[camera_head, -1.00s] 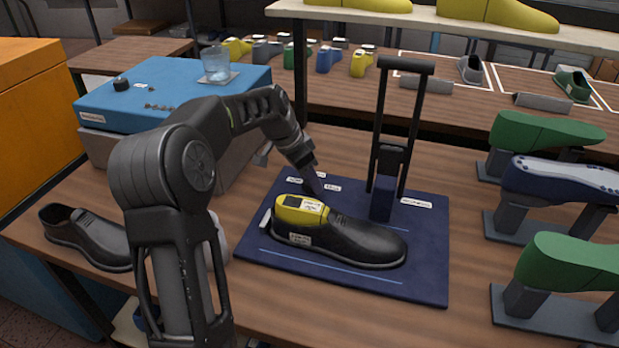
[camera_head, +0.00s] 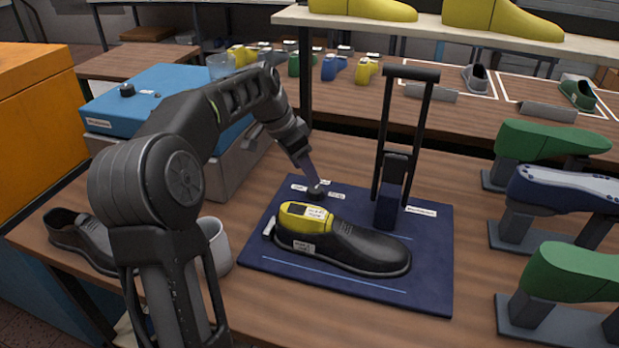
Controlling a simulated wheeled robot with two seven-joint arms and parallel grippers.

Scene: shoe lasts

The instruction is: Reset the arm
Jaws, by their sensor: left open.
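My left arm comes in from the left and arches over the table. Its gripper (camera_head: 314,186) points down above the back part of the blue mat (camera_head: 432,262), behind the shoe, and is open; its fingers show only small. A dark round thing at the fingertips is too small to make out. A black shoe (camera_head: 365,247) with a yellow last (camera_head: 295,222) in its heel end lies on the mat, apart from the gripper. A black stand with a handle (camera_head: 410,72) rises at the mat's back right. My right gripper is not in view.
A second dark shoe (camera_head: 80,240) and a white cup (camera_head: 217,247) are on the left, partly behind my arm. A blue-topped box (camera_head: 115,108) stands behind it. Green and blue lasts on stands (camera_head: 560,190) line the right side.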

